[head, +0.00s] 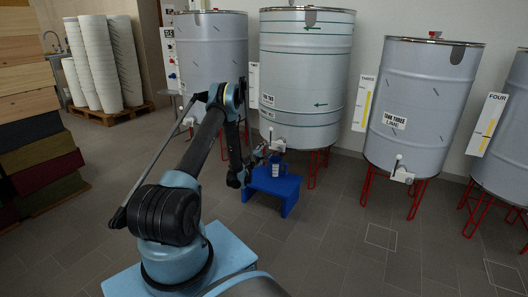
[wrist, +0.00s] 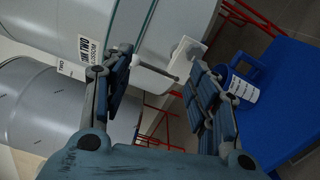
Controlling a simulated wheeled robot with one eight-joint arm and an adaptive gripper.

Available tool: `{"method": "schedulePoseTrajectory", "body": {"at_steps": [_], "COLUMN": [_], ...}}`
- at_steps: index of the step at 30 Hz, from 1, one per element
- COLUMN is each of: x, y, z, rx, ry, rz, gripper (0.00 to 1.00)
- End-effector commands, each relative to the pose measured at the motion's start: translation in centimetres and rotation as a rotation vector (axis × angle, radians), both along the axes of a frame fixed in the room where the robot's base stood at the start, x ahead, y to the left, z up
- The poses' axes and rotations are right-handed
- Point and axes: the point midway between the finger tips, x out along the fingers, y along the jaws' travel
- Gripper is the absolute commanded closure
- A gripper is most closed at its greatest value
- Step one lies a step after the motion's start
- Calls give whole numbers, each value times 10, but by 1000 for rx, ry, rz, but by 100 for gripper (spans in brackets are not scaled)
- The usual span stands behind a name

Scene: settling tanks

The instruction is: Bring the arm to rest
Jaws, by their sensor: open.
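My arm reaches out over the floor toward tank two (head: 305,75), bent down at the elbow. My gripper (head: 258,160) is beside the blue stool. In the wrist view my gripper (wrist: 160,68) has its two fingers spread wide, with nothing held between them. A blue mug with a white label (head: 276,168) stands on the blue stool (head: 277,187), below the tank's tap. In the wrist view the mug (wrist: 242,88) is just outside the right-hand finger, which partly covers it. I cannot tell whether they touch.
The white tap (wrist: 188,52) of tank two is close past the fingertips. Other tanks (head: 420,105) on red legs line the wall. Stacked wooden boxes (head: 35,120) stand at left, white buckets (head: 98,60) on a pallet behind. The floor (head: 340,235) at front right is clear.

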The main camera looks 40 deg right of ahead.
Motion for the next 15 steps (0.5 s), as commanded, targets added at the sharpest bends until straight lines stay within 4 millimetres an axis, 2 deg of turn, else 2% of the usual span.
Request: {"method": "schedulePoseTrajectory", "body": {"at_steps": [15], "x": [1], "y": [0], "z": [5], "rx": [4], "ry": [-6], "rz": [-2], "gripper": [46]}}
